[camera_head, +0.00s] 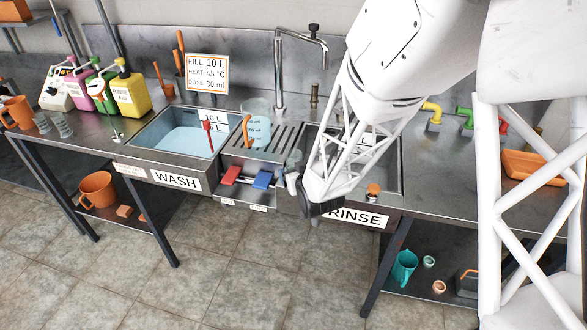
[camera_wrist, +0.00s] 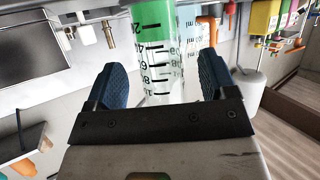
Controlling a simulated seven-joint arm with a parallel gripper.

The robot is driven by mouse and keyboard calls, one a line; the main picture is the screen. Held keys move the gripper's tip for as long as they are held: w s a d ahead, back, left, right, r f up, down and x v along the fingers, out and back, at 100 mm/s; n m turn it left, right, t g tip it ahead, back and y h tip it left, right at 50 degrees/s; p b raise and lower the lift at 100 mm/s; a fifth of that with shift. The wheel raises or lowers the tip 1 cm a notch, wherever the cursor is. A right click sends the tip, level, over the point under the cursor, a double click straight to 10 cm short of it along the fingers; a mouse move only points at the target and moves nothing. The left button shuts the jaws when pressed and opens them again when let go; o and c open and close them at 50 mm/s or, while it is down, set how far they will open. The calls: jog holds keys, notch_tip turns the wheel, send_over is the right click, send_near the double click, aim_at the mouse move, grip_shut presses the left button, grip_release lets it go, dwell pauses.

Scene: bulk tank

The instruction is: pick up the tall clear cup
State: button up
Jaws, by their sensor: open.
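In the wrist view a tall clear cup (camera_wrist: 160,62) with black graduation marks and green patches on or behind it stands in line with the gap between my fingers. My gripper (camera_wrist: 161,72) is open, with one blue finger on each side of the cup and visible gaps to both. How deep the cup sits between the fingers I cannot tell; its near end is hidden by the gripper body. In the head view my gripper (camera_head: 304,198) is low at the front edge of the counter between the sinks, and a small clear shape (camera_head: 293,160) shows just beside it.
A measuring jug (camera_head: 257,122) with an orange handle stands on the drainboard behind. Red (camera_head: 230,175) and blue (camera_head: 263,180) blocks lie on the front ledge to the left. The wash sink (camera_head: 180,140) holds water. A tall faucet (camera_head: 279,75) rises behind.

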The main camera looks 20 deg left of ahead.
aim_at(294, 161)
jog(key=shift+x, duration=1.25)
jog(key=c, duration=1)
jog(key=shift+r, duration=0.35)
jog(key=shift+r, duration=1.3)
jog(key=shift+s+d+r, duration=0.2)
jog(key=shift+s+d, duration=0.1)
jog(key=shift+s, duration=0.15)
jog(key=shift+s+d+r, duration=0.2)
jog(key=shift+s+d, duration=1)
jog(key=shift+s, duration=0.95)
jog(key=shift+s+d+r, duration=0.2)
jog(key=shift+s+d, duration=1)
jog(key=shift+s, duration=0.9)
jog(key=shift+s+d+r, duration=0.25)
jog(key=shift+s+d, duration=0.95)
jog(key=shift+s, duration=0.95)
jog(key=shift+s, duration=0.1)
